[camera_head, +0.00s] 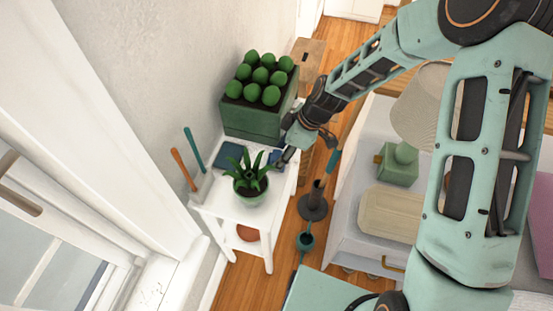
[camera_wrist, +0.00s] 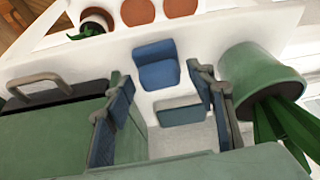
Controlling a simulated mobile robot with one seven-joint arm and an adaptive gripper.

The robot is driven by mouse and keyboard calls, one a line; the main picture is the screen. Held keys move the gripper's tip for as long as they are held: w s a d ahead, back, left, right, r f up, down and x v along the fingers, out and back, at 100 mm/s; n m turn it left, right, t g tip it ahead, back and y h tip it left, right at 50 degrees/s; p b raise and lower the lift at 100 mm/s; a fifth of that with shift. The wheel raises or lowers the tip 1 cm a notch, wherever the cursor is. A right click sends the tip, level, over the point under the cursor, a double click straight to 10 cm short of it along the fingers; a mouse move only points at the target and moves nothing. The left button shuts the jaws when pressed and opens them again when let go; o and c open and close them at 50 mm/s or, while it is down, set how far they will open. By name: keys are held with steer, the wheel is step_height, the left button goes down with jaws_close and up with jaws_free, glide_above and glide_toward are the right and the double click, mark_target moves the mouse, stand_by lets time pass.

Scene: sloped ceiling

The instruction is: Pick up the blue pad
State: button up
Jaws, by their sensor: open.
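The blue pad (camera_head: 228,155) lies on the white side table (camera_head: 232,208), between the green planter box and the potted plant. In the wrist view, the blue pad (camera_wrist: 158,74) shows ahead of and between my fingers, with a clear gap to each. My gripper (camera_head: 283,160) is over the right side of the table, to the right of the pad. In the wrist view, my gripper (camera_wrist: 160,84) is open and empty, with its two dark blue-grey fingers spread. A small grey-green block (camera_wrist: 180,112) also shows between the fingers.
The planter box (camera_head: 258,121) with several round cacti stands behind the pad. A potted plant (camera_head: 250,190) stands in front, close on the right in the wrist view (camera_wrist: 262,78). A wall is left; a grey cabinet with a lamp (camera_head: 425,100) is right.

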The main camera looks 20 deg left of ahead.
steer(key=shift+x, duration=1.4)
steer(key=shift+a, duration=0.1)
steer(key=shift+c, duration=0.2)
steer(key=shift+r, duration=0.1)
steer(key=c, duration=0.7)
